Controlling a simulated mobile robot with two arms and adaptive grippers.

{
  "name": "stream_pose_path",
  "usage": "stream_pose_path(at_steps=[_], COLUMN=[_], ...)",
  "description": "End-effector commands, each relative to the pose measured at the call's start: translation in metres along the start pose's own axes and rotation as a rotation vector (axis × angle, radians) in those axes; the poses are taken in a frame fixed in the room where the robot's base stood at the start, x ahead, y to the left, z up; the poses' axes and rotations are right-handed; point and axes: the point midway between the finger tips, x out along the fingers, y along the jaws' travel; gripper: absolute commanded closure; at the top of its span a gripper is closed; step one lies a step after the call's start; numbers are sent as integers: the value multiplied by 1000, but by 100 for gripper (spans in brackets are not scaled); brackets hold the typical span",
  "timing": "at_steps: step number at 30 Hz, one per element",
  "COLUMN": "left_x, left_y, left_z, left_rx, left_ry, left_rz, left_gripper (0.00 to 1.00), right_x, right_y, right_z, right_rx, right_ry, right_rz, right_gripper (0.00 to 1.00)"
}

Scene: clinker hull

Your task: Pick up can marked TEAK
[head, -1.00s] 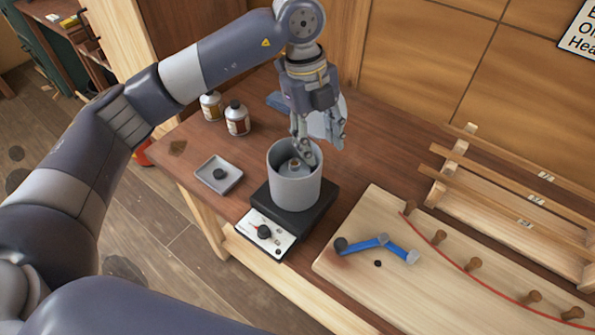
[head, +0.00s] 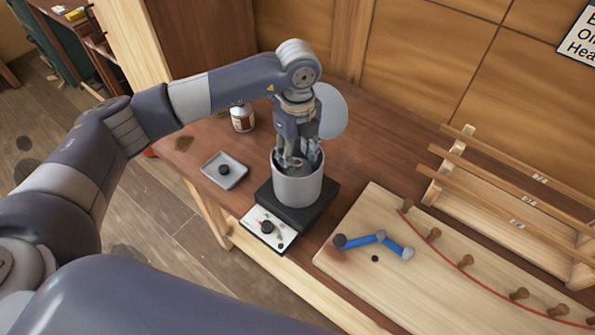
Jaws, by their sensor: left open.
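A grey-white pot (head: 298,184) stands on a black hotplate (head: 308,212). My left gripper (head: 298,160) points down into its mouth, fingers open and partly below the rim. Between the fingers shows the small brass-coloured top of something inside the pot (head: 297,162); its body and any marking are hidden. A can with a white and reddish-brown label (head: 242,118) stands on the bench to the left, partly behind my left arm. I cannot read TEAK on anything in view. My right gripper is not in view.
A small grey tray (head: 237,175) holding a dark knob lies left of the pot. A pale disc (head: 332,112) is behind the gripper. A pegged board (head: 345,262) with a blue jointed tool (head: 362,241) and a wooden rack (head: 520,185) are to the right.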

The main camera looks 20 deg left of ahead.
Motion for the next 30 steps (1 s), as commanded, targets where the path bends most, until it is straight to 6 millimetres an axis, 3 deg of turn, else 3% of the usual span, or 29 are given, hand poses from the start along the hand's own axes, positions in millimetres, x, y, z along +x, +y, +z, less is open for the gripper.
stream_pose_path(at_steps=[5,12,18,30], left_x=[17,19,19,17], left_y=[0,0,0,-1], left_z=[0,0,0,0], left_rx=[0,0,0,0], left_ry=[0,-1,0,0], left_rz=[1,-1,-1,-2], left_gripper=[56,56,100,100], right_x=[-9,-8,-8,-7], right_y=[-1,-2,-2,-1], right_z=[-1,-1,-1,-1], right_rx=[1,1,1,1], right_ry=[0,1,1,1], right_rz=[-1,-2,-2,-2], right_gripper=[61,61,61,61])
